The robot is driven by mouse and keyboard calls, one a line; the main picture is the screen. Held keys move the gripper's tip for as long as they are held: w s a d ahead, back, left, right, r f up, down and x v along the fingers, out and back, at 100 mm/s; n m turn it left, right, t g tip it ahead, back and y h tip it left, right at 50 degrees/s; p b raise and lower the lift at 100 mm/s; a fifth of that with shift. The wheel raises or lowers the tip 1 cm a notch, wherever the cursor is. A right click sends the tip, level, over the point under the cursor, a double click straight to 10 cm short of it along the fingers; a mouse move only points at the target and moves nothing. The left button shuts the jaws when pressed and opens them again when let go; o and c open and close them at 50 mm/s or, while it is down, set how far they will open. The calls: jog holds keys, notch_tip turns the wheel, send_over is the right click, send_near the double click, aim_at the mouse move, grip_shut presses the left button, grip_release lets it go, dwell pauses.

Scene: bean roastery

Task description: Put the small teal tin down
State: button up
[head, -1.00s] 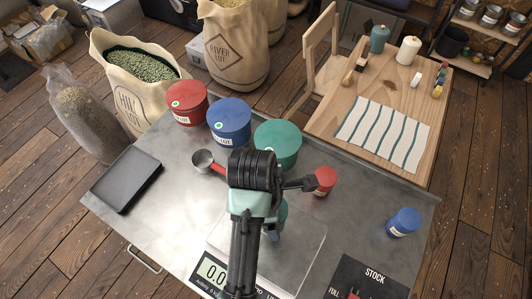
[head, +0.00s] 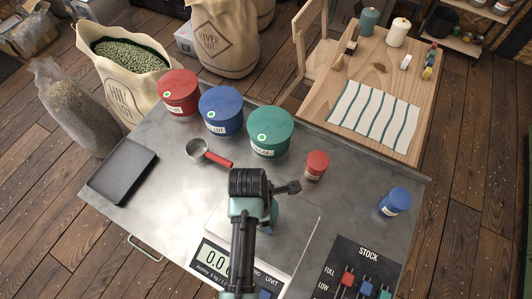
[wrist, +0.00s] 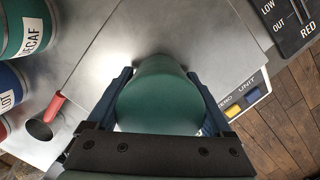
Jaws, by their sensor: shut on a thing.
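The small teal tin (wrist: 160,105) fills the middle of the wrist view, between the two fingers of my gripper (wrist: 161,76), which is shut on it. Around the tin lies the grey plate of the scale (wrist: 225,55). In the head view my arm hides the tin and most of my gripper, over the scale plate (head: 300,228). I cannot tell whether the tin's base touches the plate.
Large red (head: 178,95), blue (head: 222,112) and green (head: 270,132) tins stand behind, with a red-handled scoop (head: 218,158). A small red tin (head: 316,166) and small blue tin (head: 394,202) stand right. A stock board (head: 358,272) lies front right; a black tray (head: 122,170) left.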

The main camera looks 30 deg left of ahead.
jog(key=shift+f, duration=0.1)
jog(key=o, duration=1.3)
jog(key=shift+c, duration=0.2)
jog(key=r, duration=0.4)
jog(key=a+r, duration=0.1)
jog(key=r, duration=0.3)
jog(key=s+r, duration=0.1)
jog(key=r, duration=0.3)
jog(key=shift+a, duration=0.2)
jog(key=shift+r, duration=0.1)
